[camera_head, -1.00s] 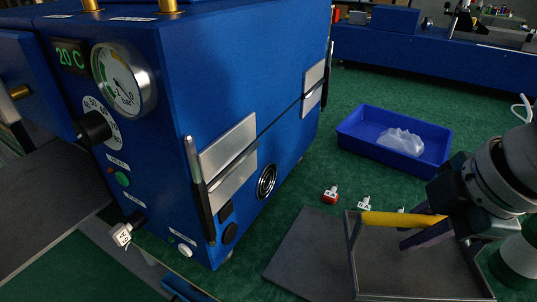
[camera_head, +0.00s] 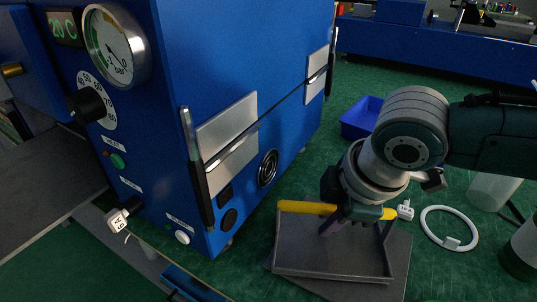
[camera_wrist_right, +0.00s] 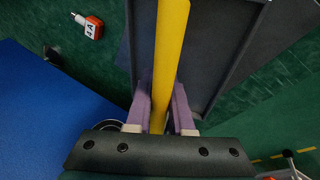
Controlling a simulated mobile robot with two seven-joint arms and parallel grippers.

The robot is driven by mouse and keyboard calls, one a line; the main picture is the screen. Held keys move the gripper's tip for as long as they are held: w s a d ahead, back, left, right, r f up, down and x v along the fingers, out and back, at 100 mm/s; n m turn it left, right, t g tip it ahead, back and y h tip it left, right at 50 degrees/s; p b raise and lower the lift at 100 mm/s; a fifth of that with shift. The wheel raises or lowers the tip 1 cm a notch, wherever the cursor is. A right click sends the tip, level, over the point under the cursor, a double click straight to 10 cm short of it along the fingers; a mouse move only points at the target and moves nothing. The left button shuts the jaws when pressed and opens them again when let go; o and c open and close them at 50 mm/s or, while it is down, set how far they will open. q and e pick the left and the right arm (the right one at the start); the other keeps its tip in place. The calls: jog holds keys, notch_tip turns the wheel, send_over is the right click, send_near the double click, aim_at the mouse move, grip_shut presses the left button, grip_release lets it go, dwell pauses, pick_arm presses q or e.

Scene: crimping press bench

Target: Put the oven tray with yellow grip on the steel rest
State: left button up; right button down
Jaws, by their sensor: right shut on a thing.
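The oven tray (camera_head: 335,262) is a shallow dark grey pan with a yellow grip (camera_head: 305,208) along its far side. My right gripper (camera_head: 345,220) comes down from above and is shut on the yellow grip. In the right wrist view the purple fingers lie on both sides of the yellow grip (camera_wrist_right: 170,60). The flat dark grey plate, which looks like the steel rest (camera_head: 402,258), shows below and to the right of the tray. The tray overlaps most of it; I cannot tell whether they touch. My left gripper is not in view.
The blue oven (camera_head: 285,100) with gauge and silver latches stands close left of the tray. A blue bin (camera_head: 360,118) is behind my right arm. A small white-tagged item (camera_head: 405,210) and a white ring (camera_head: 450,207) lie right on the green surface.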

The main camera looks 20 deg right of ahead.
jog(key=shift+w+a+f, duration=0.15)
jog(key=c, duration=1.2)
grip_release()
jog(key=shift+f, duration=0.15)
jog(key=shift+c, duration=0.2)
jog(key=o, duration=0.4)
jog(key=shift+o, duration=0.2)
